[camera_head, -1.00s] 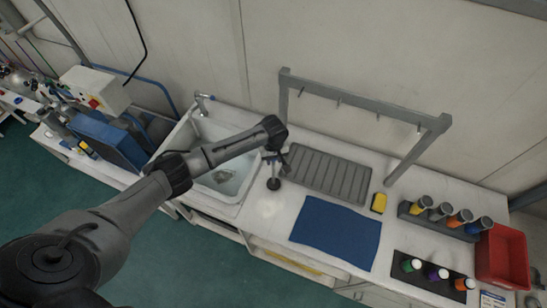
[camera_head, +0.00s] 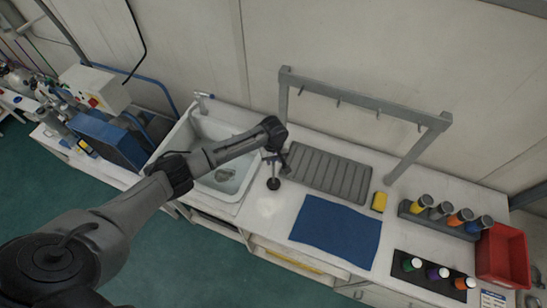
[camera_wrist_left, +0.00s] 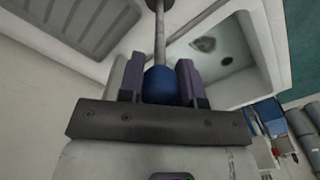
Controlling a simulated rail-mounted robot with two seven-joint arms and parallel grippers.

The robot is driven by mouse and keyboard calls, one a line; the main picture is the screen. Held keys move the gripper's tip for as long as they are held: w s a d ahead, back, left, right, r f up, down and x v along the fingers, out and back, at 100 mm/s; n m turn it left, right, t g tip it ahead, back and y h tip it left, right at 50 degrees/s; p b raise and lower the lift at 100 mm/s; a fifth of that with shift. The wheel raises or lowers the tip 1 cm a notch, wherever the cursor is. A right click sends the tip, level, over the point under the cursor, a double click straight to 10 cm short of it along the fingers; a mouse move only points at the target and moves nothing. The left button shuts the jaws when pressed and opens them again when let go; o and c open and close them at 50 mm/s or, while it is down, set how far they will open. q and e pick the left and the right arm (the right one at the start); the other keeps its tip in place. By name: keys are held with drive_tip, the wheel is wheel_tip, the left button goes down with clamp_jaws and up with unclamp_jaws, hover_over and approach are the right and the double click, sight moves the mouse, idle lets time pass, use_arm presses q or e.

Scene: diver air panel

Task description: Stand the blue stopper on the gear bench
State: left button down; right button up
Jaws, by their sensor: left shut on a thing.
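My left gripper (camera_head: 277,158) is over the white counter, between the sink and the grey ribbed mat. In the left wrist view its two fingers (camera_wrist_left: 158,84) are shut on the rounded blue part of the stopper (camera_wrist_left: 158,86). A grey rod runs from this blue part away from the gripper. In the head view a dark round end (camera_head: 273,184) shows below the gripper; I cannot tell whether it touches the counter. The gear bench is the white counter (camera_head: 268,214), as far as I can tell. My right gripper is out of view.
The white sink (camera_head: 232,201) is left of the gripper. The ribbed mat (camera_head: 328,173), blue cloth (camera_head: 337,231), yellow block (camera_head: 379,202), bottle rack (camera_head: 438,218) and red bin (camera_head: 502,257) lie to the right. A grey hook frame (camera_head: 362,101) stands behind. Bare counter lies left of the cloth.

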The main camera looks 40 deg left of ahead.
use_arm(q)
drive_tip(key=c, duration=0.6)
unclamp_jaws()
drive_tip(key=o, duration=0.4)
drive_tip(key=shift+o, duration=0.2)
drive_tip(key=shift+r, duration=0.1)
drive_tip(key=shift+r+p, duration=1.15)
drive_tip(key=shift+p, duration=0.35)
drive_tip(key=shift+r+p, duration=1.2)
drive_tip(key=shift+p, duration=0.2)
drive_tip(key=shift+r, duration=2.05)
